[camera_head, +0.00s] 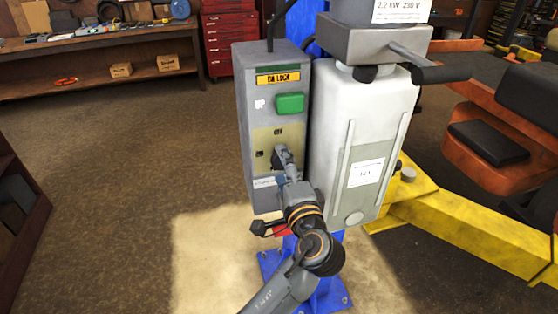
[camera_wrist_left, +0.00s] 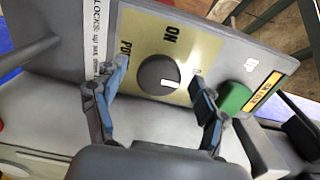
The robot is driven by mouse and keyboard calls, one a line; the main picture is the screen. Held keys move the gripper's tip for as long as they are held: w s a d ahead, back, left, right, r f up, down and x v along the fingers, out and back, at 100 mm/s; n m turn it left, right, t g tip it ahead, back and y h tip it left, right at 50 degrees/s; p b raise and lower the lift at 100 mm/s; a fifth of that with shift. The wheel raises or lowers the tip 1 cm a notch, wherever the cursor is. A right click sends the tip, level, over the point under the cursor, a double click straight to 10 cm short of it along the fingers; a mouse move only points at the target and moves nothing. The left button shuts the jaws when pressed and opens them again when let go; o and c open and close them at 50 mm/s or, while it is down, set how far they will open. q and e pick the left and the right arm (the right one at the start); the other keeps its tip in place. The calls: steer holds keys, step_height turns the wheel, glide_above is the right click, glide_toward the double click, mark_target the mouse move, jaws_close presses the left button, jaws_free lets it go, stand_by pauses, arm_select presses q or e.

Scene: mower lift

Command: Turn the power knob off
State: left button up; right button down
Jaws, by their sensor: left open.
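The power knob (camera_wrist_left: 153,76) is a round dark grey dial on a yellow panel plate (camera_wrist_left: 146,30) in the left wrist view. Its white mark lies right of and below its centre, away from the ON label above. A second label to the right is partly hidden by a finger. My left gripper (camera_wrist_left: 158,74) is open, with one finger on each side of the knob; I cannot tell whether they touch it. In the head view, my left gripper (camera_head: 284,160) is in front of the grey control box (camera_head: 242,100) and hides the knob. My right gripper is not in view.
A green button (camera_head: 290,103) and a yellow label (camera_head: 278,79) sit above the plate. A pale grey tank (camera_head: 350,125) stands close on the right, with a yellow lift arm (camera_head: 440,215) beyond. The floor left of the box is clear.

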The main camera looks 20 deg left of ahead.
arm_select(q)
steer(key=v, duration=0.9)
